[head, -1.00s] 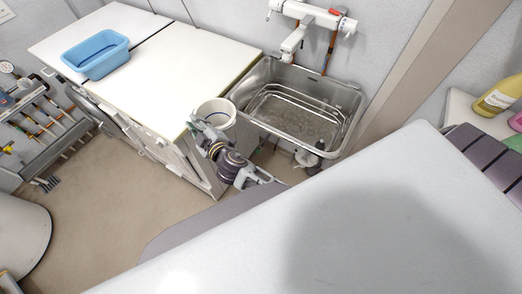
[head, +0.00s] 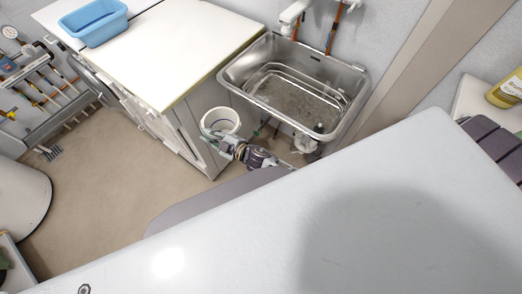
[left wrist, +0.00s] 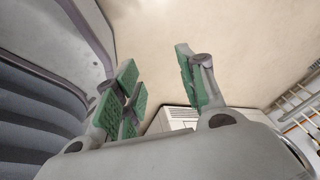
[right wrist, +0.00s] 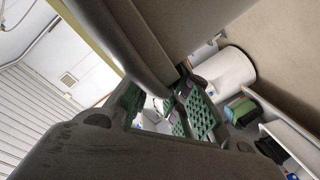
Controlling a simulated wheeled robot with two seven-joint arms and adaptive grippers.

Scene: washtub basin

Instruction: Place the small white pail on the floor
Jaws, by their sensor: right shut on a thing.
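The small white pail (head: 222,121) hangs in the head view between the white cabinet's side and the washtub basin, its open top facing up and its rim below the worktop. My right gripper (head: 208,131) is shut on the pail at its near left side. In the right wrist view the fingers (right wrist: 158,102) close against a large grey-beige surface, probably the pail's wall. The floor (head: 110,185) shows below and to the left; the gap under the pail is hidden. My left gripper (left wrist: 162,88) is open and empty in the left wrist view and out of the head view.
The metal washtub basin (head: 352,72) is right of the pail. The white worktop (head: 185,50) with a blue tub (head: 94,24) is behind left. A big white surface (head: 330,215) fills the foreground. A tool rack (head: 45,95) and a white round bin (head: 20,205) stand at left.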

